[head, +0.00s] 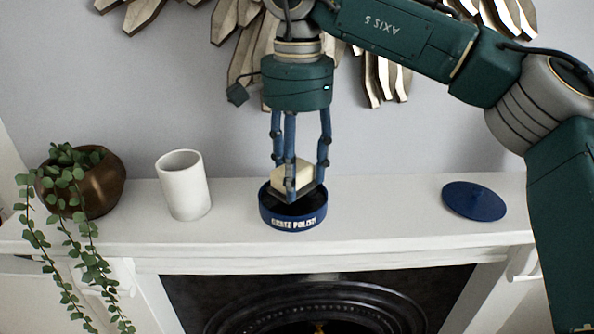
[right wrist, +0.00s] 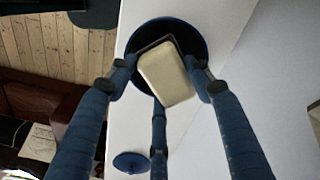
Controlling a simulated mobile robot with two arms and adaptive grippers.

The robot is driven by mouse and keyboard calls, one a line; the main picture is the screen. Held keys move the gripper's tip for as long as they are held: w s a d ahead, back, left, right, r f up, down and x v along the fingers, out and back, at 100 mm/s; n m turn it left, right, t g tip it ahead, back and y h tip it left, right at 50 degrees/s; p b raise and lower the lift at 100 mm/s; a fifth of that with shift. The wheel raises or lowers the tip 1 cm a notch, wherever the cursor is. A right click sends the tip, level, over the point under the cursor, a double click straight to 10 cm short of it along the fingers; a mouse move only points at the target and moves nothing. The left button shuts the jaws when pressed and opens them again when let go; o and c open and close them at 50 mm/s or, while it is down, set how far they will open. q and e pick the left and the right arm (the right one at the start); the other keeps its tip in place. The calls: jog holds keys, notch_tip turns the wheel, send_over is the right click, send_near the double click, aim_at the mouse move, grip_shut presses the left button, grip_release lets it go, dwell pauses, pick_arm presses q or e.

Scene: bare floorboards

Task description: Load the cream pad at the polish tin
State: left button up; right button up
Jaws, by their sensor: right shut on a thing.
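The cream pad (head: 292,176) is a pale block held in my right gripper (head: 297,190), whose blue fingers are shut on it. The polish tin (head: 292,220) is a round, open blue tin with white lettering on the white mantel shelf. The pad is over the tin's mouth, its lower end at or just inside the rim; I cannot tell whether it touches the dark polish. In the right wrist view the pad (right wrist: 163,75) lies between the fingers, in front of the tin's dark inside (right wrist: 187,35). My left gripper is not in view.
The blue tin lid (head: 474,201) lies flat on the mantel (head: 390,212) to the right. A white cup (head: 183,187) stands to the left, and a trailing plant in a brown pot (head: 97,187) is farther left. The mantel is clear between tin and lid.

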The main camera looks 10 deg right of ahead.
jog(key=shift+r+p, duration=2.1)
jog(key=shift+r, duration=0.45)
jog(key=shift+f, duration=0.1)
